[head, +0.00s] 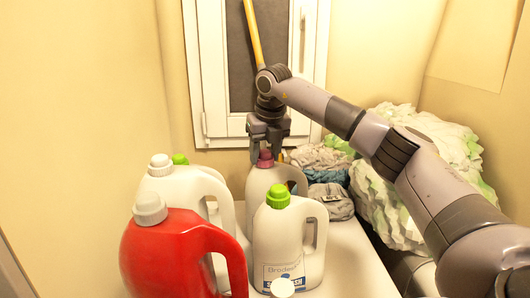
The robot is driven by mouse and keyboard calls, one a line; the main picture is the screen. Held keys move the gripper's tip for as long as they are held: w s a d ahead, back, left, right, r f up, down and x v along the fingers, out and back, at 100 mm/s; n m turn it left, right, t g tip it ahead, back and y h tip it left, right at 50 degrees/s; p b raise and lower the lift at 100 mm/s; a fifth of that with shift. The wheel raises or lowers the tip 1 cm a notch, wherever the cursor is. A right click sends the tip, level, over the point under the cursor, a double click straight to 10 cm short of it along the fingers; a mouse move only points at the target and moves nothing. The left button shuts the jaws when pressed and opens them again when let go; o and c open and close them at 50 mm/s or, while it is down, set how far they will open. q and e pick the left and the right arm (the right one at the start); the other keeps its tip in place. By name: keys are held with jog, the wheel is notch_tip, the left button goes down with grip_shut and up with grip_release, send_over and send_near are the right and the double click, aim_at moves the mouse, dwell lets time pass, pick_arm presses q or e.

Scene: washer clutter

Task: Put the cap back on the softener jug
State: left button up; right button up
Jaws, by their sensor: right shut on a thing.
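My right gripper (268,147) points straight down at the back of the white surface, shut on a mauve cap (265,160). The cap is at the top of a pale grey-beige jug (262,186), over its neck. I cannot tell whether the cap is seated or just resting there. This jug stands upright behind a white jug with a green cap, which hides its lower part. Which jug holds softener cannot be read from the labels. My left gripper is not in view.
A red jug (172,255) with a grey cap stands front left. White jugs (180,187) stand behind it. The green-capped white jug (285,243) stands in front of the held cap. A white round top (282,288) shows at the bottom edge. Cloths (328,200) are piled right; a window is behind.

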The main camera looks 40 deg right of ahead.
jog(key=m, duration=0.3)
jog(key=shift+a+f+m+g+h, duration=0.1)
jog(key=shift+m+g+h, duration=0.2)
jog(key=shift+m+h, duration=0.1)
jog(key=m, duration=0.3)
jog(key=shift+m+g+h, duration=0.3)
jog(key=shift+g, duration=0.1)
jog(key=m+g, duration=0.1)
jog(key=m, duration=0.2)
jog(key=shift+m, duration=0.4)
jog(key=m+g, duration=0.1)
jog(key=m, duration=0.2)
jog(key=shift+m+h, duration=0.3)
jog(key=shift+m, duration=0.1)
jog(key=o, duration=1.3)
jog(key=shift+o, duration=0.2)
